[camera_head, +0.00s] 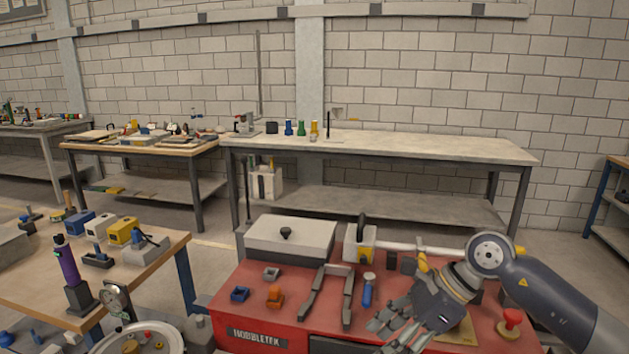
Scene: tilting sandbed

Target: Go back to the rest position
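My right arm comes in from the right edge, and its gripper (400,322) hangs over the front right part of the red bench (225,295). Its grey fingers point down and left and look spread, with nothing seen between them. I cannot tell whether the fingertips touch the bench top. My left gripper is not in view.
The red bench holds a grey lidded box (290,240), a grey fork-shaped part (312,292), a blue-handled tool (367,291), an orange block (274,296) and a red knob (511,320). A cluttered wooden table (160,262) stands left. A long workbench (430,147) lines the wall.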

